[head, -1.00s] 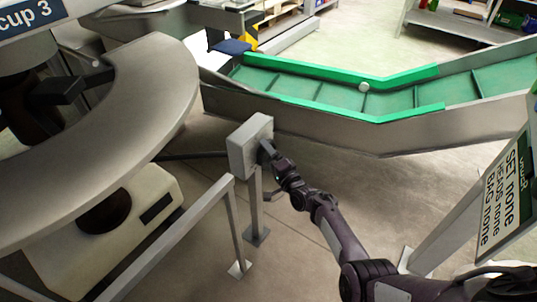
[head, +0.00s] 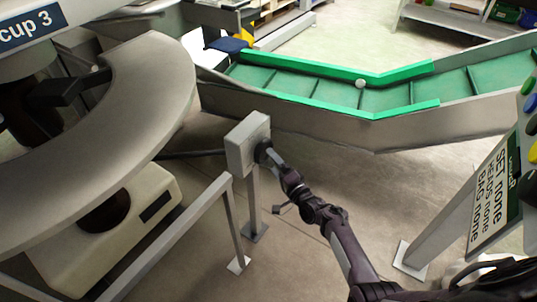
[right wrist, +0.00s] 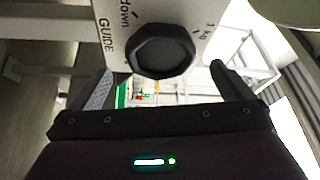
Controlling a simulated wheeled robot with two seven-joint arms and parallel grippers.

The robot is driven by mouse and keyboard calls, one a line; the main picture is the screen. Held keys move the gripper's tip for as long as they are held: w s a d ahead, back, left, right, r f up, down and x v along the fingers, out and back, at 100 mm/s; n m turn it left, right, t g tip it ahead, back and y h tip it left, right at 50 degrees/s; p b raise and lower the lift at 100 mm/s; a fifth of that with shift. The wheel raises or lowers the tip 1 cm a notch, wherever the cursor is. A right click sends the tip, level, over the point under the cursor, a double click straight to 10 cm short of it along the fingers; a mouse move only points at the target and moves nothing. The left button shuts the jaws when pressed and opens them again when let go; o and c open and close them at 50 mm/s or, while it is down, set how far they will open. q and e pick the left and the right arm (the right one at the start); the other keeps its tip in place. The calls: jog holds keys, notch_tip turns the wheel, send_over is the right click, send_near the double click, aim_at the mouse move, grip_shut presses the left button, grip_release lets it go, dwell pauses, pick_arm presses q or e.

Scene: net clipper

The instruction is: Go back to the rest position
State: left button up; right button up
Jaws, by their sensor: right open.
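My right gripper (head: 273,160) is at the grey control box on a post (head: 240,145), in the middle of the head view. In the right wrist view its two fingers (right wrist: 160,85) are apart, with nothing held between them. A black round knob (right wrist: 162,52) on a white panel marked "GUIDE", "down" and "1 kg" (right wrist: 185,15) is just ahead of the fingers. I cannot tell whether a finger touches the knob. My left gripper does not show.
A green conveyor (head: 320,90) with a small pale ball (head: 360,83) crosses behind the box. A curved grey rim (head: 165,130) and a metal rail (head: 185,225) stand at left. A sign panel (head: 500,195) with coloured buttons is at right. Open floor lies between.

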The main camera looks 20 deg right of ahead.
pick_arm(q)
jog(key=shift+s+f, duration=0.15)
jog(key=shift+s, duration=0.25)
pick_arm(e)
jog(key=shift+v, duration=1)
